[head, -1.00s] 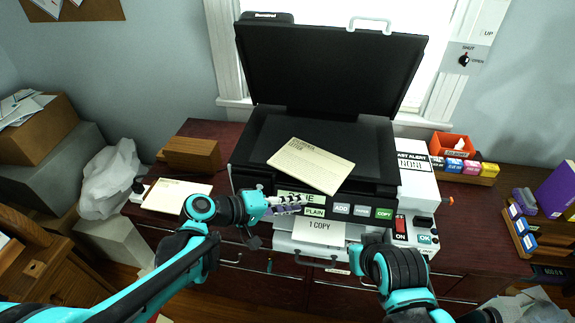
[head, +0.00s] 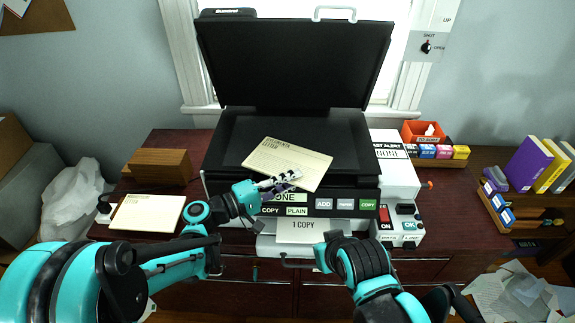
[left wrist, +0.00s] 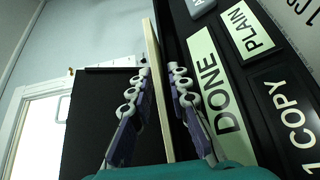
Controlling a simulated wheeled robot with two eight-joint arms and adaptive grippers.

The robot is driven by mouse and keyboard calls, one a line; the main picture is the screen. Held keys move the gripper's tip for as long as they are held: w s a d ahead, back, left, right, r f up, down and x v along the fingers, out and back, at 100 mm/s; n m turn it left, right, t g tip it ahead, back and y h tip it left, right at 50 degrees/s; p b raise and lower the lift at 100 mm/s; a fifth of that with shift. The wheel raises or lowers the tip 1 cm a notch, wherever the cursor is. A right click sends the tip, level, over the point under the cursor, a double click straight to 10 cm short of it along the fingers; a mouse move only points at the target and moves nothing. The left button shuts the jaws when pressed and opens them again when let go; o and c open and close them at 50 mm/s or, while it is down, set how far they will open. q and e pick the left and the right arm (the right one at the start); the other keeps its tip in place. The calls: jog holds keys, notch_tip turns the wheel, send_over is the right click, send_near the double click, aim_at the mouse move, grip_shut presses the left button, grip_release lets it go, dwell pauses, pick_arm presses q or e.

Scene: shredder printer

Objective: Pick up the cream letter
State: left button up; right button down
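The cream letter (head: 287,160) lies tilted on the dark glass of the copier, printed side up, its front edge sticking out above the control panel. My left gripper (head: 284,181) is at that front edge, below the letter's middle. In the left wrist view the letter shows edge-on as a pale strip (left wrist: 157,85) between the two fingers of the left gripper (left wrist: 160,72). The fingers are apart, with a narrow gap visible on the right side of the strip. My right arm is in the lower middle; its gripper cannot be made out.
The copier's lid (head: 293,65) stands open behind the letter. Another cream sheet (head: 147,212) lies on the desk at left, near a wooden box (head: 158,166). Ink cartridges (head: 437,151) stand at right.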

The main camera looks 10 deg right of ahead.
aim_at(295, 166)
pick_arm(q)
jog(key=shift+w+d, duration=0.15)
jog(key=shift+d, duration=0.25)
grip_shut()
jog(key=shift+r, duration=0.2)
jog(key=shift+r, duration=0.3)
notch_tip(295, 166, up, 4)
jog(key=p, duration=0.2)
jog(key=shift+p, duration=0.35)
jog(key=s+d+r+p, duration=0.3)
jog(key=s+d+r, duration=0.3)
jog(key=d, duration=0.3)
jog(key=shift+s+p, duration=0.3)
jog(key=shift+s, duration=0.3)
